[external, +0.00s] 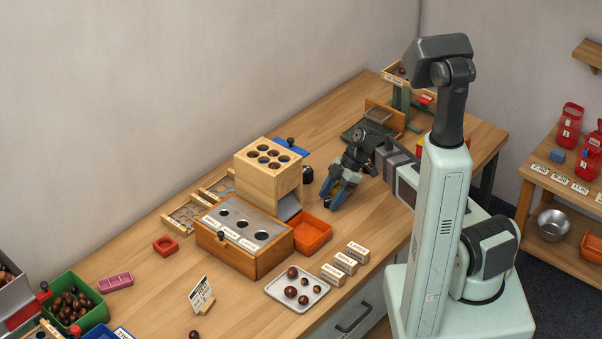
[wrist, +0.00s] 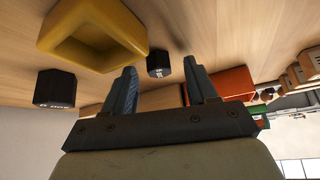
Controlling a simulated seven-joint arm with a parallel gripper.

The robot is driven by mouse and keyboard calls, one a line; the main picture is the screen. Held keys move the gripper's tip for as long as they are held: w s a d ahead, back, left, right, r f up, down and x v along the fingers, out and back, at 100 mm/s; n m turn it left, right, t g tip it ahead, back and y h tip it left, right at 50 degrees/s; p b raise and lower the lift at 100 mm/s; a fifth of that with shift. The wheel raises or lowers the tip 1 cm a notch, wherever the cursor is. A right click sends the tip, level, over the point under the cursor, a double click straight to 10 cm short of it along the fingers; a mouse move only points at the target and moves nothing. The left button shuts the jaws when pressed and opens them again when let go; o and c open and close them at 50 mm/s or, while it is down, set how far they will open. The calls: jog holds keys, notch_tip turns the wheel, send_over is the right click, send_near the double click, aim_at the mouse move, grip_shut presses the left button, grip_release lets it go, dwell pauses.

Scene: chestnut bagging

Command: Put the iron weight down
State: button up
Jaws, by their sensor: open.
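My gripper (external: 333,201) reaches down over the bench, right of the wooden box with holes; its two blue-grey fingers are apart. In the wrist view my gripper (wrist: 160,68) is open. A dark iron weight (wrist: 158,64) stands on the wooden bench between or just beyond the fingertips, with gaps to each side. A second dark weight (wrist: 55,88) stands off to the left in the wrist view. One dark weight (external: 307,174) shows beside the wooden box in the external view. I cannot tell whether the fingertips touch the nearer weight.
A yellow hollow block (wrist: 95,38) is near the fingers. An orange tray (external: 312,234) lies in front of the gripper, and the wooden box (external: 250,172) stands to its left. Small labelled blocks (external: 345,263) and a chestnut tray (external: 275,293) lie nearer the front edge.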

jog(key=shift+a+f, duration=0.1)
jog(key=shift+f, duration=0.1)
grip_shut()
dwell(0.4)
